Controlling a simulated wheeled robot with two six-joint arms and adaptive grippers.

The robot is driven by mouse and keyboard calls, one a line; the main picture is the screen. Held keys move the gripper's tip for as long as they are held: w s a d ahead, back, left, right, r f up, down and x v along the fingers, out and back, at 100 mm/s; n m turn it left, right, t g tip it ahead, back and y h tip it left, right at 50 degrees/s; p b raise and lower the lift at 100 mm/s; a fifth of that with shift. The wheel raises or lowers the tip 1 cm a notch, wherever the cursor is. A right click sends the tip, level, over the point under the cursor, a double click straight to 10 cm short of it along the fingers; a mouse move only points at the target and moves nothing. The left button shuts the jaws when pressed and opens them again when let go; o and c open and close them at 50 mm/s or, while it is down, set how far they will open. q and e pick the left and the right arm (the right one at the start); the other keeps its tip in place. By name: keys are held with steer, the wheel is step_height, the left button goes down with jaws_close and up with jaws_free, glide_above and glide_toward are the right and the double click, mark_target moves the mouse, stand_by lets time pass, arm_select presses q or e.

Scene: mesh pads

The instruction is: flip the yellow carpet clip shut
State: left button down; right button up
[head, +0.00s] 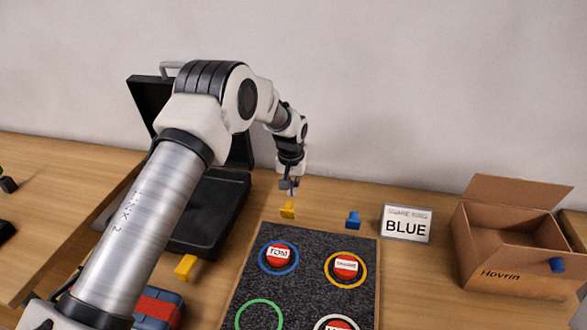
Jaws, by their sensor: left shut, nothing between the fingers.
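A yellow clip (287,210) stands at the back edge of the dark carpet board (315,283). My left gripper (289,187) is shut and empty just above this clip, with a small gap or light contact that I cannot tell apart. A second yellow clip (185,266) sits at the left of the board, lower in the view. A blue clip (353,220) stands at the back edge, right of the first yellow one. My right gripper is not in view.
The carpet carries coloured rings with red labelled pads, such as one in a blue ring (279,257). A sign reading BLUE (407,224) and an open cardboard box (515,270) stand at the right. An open black case (212,215) lies behind my left arm.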

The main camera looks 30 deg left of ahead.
mark_target(289, 210)
arm_select(q)
steer(key=shift+s+d+f, duration=0.1)
steer(key=shift+s+d, duration=0.05)
steer(key=shift+s, duration=0.35)
steer(key=shift+s+d+f, duration=0.1)
steer(key=shift+s, duration=0.4)
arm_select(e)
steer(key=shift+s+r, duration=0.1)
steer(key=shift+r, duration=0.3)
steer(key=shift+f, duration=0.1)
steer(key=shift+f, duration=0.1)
arm_select(q)
steer(key=shift+s+r+t+b, duration=0.1)
steer(key=shift+s+t+b, duration=0.15)
steer(key=shift+t+b, duration=0.1)
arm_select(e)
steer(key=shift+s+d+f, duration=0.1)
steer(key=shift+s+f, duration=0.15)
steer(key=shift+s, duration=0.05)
arm_select(q)
steer(key=shift+d, duration=0.1)
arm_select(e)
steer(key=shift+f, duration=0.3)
